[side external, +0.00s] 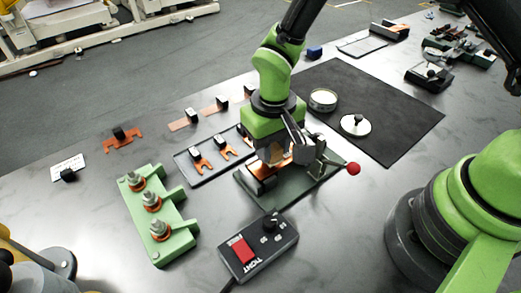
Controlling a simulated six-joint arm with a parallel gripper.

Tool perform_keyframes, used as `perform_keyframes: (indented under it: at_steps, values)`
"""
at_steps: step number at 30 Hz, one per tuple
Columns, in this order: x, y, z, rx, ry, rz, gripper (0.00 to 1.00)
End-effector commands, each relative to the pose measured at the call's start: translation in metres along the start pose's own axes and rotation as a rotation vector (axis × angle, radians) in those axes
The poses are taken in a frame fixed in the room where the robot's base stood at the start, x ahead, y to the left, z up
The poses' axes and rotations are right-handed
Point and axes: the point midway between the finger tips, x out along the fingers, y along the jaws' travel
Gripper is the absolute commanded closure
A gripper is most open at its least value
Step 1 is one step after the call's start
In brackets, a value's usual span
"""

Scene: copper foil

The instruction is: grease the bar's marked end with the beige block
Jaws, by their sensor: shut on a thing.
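My gripper (279,151) is over the dark green fixture plate (309,194), shut on a small beige block (273,155) that is mostly hidden by the fingers. The copper bar (263,172) lies in the fixture just under the gripper, partly covered by it and by dark clamp parts. I cannot tell whether the block touches the bar, or see the bar's marked end clearly. A clamp lever with a red ball knob (353,169) sticks out to the right of the fixture. An open round tin (323,100) stands on the black mat, with its knobbed lid (355,125) beside it.
A tray (196,176) with copper lugs lies left of the fixture. A green terminal block (160,218) and a control box (258,245) with a red button stand in front. Copper pieces with black grips (121,138) lie at left. The black mat (395,108) is mostly bare.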

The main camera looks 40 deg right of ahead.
Motion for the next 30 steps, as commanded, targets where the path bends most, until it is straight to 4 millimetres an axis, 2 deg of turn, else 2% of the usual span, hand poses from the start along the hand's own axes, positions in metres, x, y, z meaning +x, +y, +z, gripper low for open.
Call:
perform_keyframes:
  at_steps: [2, 4, 5, 24, 30]
  values:
    - [-0.001, 0.008, -0.001, 0.002, 0.001, -0.001, 0.88]
    - [-0.008, 0.007, -0.001, 0.000, 0.004, -0.002, 0.88]
    - [-0.005, 0.007, -0.001, -0.001, 0.001, -0.001, 0.88]
    - [-0.065, 0.006, -0.001, -0.001, 0.004, -0.002, 0.88]
    - [-0.072, 0.006, -0.001, 0.000, 0.001, -0.001, 0.88]
